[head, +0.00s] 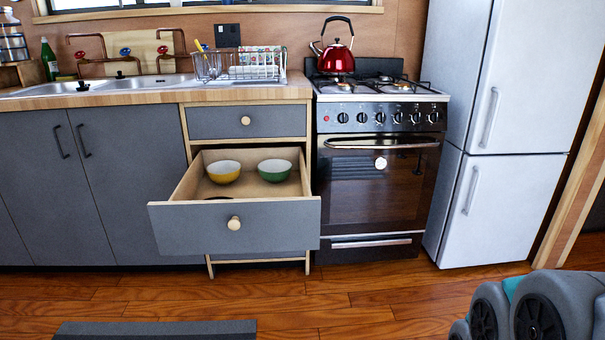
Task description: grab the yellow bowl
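The yellow bowl (223,172) sits upright inside an open drawer (185,228), toward its back left. Its outside is yellow and its inside is pale. A green bowl (274,170) stands just to its right in the same drawer. A dark thing lies low in the drawer in front of the yellow bowl, mostly hidden by the drawer front. My gripper is not in view, so I cannot see whether it is open or shut.
The drawer sticks out from grey cabinets (118,170) below the counter. A stove (378,185) with a red kettle (337,58) stands to the right, then a white fridge (500,120). The wooden floor (330,295) before the drawer is mostly clear.

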